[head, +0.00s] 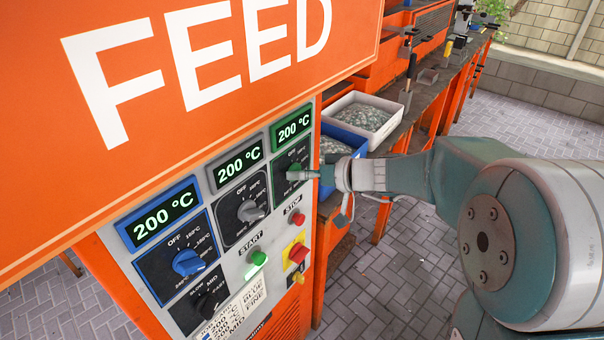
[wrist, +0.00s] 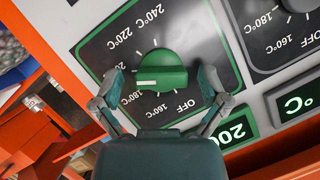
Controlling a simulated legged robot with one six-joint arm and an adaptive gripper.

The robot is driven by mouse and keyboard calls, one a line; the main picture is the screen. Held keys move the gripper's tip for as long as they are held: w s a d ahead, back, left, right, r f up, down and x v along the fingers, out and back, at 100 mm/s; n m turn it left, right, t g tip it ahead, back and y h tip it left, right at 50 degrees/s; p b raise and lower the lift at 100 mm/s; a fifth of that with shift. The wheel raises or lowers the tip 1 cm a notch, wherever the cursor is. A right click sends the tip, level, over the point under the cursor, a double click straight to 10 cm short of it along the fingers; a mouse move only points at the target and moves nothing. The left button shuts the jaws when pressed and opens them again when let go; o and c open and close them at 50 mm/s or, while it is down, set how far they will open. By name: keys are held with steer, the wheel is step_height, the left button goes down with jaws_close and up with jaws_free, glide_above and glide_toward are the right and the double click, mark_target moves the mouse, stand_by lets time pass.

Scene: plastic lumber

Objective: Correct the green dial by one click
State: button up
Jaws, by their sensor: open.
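The green dial (wrist: 162,70) is a round knob on a black plate. Its white line points left in the wrist view, where the scale appears upside down. My gripper (wrist: 161,73) is open, with one finger on each side of the dial. Gaps show between the fingers and the knob. The left finger partly covers the scale labels near the white line. In the head view the green dial (head: 293,171) is partly hidden by my gripper (head: 303,175). The green-framed display (head: 293,125) above it reads 200 °C.
A grey dial (head: 250,211) and a blue dial (head: 188,262) sit left of it, with displays also reading 200 °C. Below are a red stop button (head: 297,217), a green start button (head: 258,258) and a red-yellow switch (head: 297,253). A blue bin (head: 345,146) stands behind the panel.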

steer(key=c, duration=1.2)
steer(key=shift+o, duration=0.2)
steer(key=m+y, duration=0.1)
steer(key=m, duration=0.1)
steer(key=shift+d+m+g, duration=0.1)
steer(key=shift+m+g, duration=0.3)
steer(key=shift+f+m+g+y, duration=0.15)
steer(key=shift+m+g+y, duration=0.15)
steer(key=shift+m+y, duration=0.9)
steer(key=shift+m+h, duration=0.3)
steer(key=shift+m, duration=0.2)
steer(key=o, duration=1.2)
steer(key=shift+w, duration=0.1)
steer(key=shift+c, duration=0.2)
